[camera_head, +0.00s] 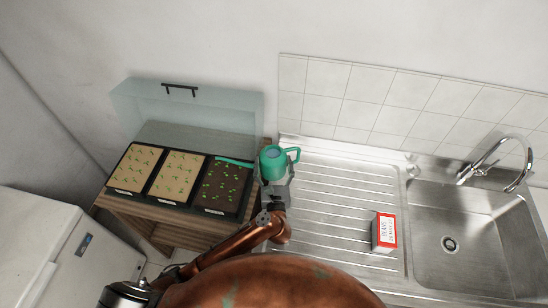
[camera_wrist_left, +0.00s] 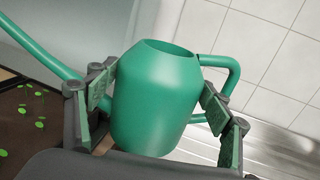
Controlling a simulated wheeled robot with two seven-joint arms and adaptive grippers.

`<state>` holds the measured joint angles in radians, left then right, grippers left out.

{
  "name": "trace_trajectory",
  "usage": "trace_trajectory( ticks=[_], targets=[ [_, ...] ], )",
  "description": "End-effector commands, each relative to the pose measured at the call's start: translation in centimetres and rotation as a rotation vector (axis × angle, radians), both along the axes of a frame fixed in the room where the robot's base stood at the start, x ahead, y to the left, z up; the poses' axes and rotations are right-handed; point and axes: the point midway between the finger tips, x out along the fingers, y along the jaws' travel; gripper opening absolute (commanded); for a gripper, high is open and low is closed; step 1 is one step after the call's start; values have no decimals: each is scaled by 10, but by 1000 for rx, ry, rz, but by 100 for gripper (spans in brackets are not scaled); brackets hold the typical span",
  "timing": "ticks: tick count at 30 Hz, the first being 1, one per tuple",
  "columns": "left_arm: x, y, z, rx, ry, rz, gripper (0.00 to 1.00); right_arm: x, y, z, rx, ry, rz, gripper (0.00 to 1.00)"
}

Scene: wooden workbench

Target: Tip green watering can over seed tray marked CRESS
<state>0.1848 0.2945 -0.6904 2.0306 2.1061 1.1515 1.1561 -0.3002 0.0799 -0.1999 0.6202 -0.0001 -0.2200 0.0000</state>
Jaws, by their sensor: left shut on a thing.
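The green watering can (camera_head: 273,164) is at the right end of the seed trays, beside the draining board. My left gripper (camera_head: 276,187) is shut around its body, with one finger on each side in the left wrist view (camera_wrist_left: 160,108). The can looks close to upright, and its spout reaches left over the back of the right seed tray (camera_head: 222,188). That tray has dark soil with green seedlings. The middle seed tray (camera_head: 178,177) and left seed tray (camera_head: 137,168) have pale soil with seedlings. Their front labels are too small to read. My right gripper is out of view.
A clear raised lid (camera_head: 190,105) with a dark handle stands behind the trays. A red and white box (camera_head: 384,232) stands on the ribbed draining board (camera_head: 330,200), left of the sink (camera_head: 470,245) and tap (camera_head: 490,160). A white cabinet (camera_head: 45,240) is at left.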

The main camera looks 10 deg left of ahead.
Motion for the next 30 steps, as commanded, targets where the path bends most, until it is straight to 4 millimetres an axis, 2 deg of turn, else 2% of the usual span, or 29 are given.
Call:
trace_trajectory(
  ticks=[1,16,30],
  targets=[
    [1,-1,8,-1,-8,-2,15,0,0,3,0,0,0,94],
    [1,-1,55,-2,-9,-2,15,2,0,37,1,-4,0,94],
    [1,-1,59,-2,-7,-1,15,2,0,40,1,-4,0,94]
  ],
)
